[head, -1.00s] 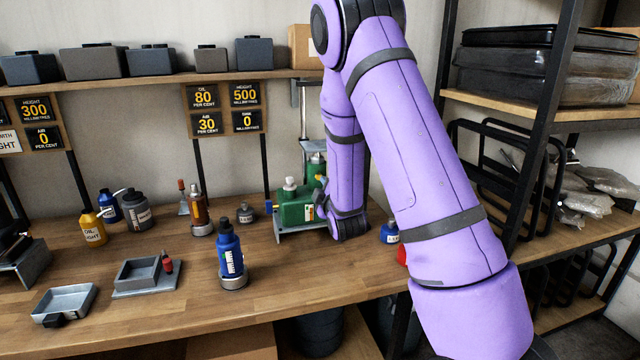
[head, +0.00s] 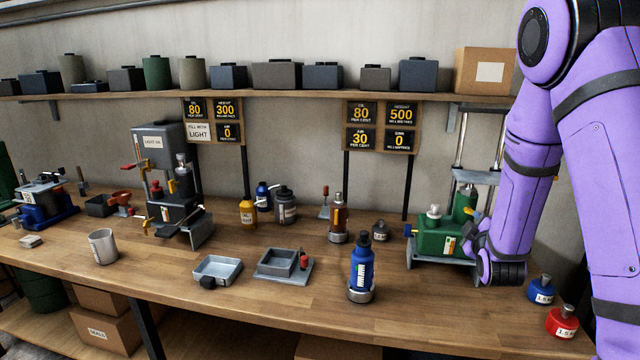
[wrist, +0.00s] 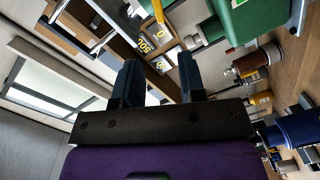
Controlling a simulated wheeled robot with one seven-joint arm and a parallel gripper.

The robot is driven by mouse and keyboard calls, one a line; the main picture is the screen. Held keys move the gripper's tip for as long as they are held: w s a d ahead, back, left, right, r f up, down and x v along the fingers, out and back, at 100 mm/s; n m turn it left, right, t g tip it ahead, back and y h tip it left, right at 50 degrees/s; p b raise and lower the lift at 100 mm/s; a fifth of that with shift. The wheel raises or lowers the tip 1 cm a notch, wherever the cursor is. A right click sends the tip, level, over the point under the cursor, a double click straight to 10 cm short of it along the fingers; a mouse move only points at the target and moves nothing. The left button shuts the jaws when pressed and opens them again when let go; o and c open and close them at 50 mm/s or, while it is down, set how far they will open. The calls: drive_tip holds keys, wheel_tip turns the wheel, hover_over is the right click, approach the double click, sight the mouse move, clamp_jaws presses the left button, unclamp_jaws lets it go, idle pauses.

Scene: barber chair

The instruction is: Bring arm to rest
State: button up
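My purple arm (head: 610,170) hangs at the right of the head view, its folded forearm (head: 530,170) reaching down to a dark wrist end beside a green machine (head: 440,243) on the bench. The fingers are hard to make out there. In the wrist view my gripper (wrist: 160,75) shows two dark fingers well apart with nothing held between them. The green machine also shows at the upper right of the wrist view (wrist: 250,18). I cannot tell whether the wrist touches it.
On the wooden bench (head: 200,265) stand a blue bottle (head: 361,265), a metal tray (head: 218,268), a grey cup (head: 102,247) and a dispenser (head: 168,190). Blue (head: 541,289) and red (head: 562,321) bottles are close to my arm. A shelf (head: 300,92) with several boxes runs above.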

drive_tip(key=s+a+r+m+g+y, duration=0.2)
drive_tip(key=s+a+r+m+g, duration=0.15)
drive_tip(key=s+r, duration=0.2)
drive_tip(key=s+a+r+m+g+y, duration=0.2)
drive_tip(key=s+a+r, duration=0.25)
drive_tip(key=r, duration=0.25)
drive_tip(key=s+a+r+m+g, duration=0.2)
drive_tip(key=s+g, duration=0.1)
drive_tip(key=s, duration=0.9)
drive_tip(key=s+a+r+m+g, duration=0.2)
drive_tip(key=s+a+r+g, duration=0.1)
drive_tip(key=s, duration=1)
drive_tip(key=shift+r+y, duration=0.2)
drive_tip(key=shift+y, duration=0.2)
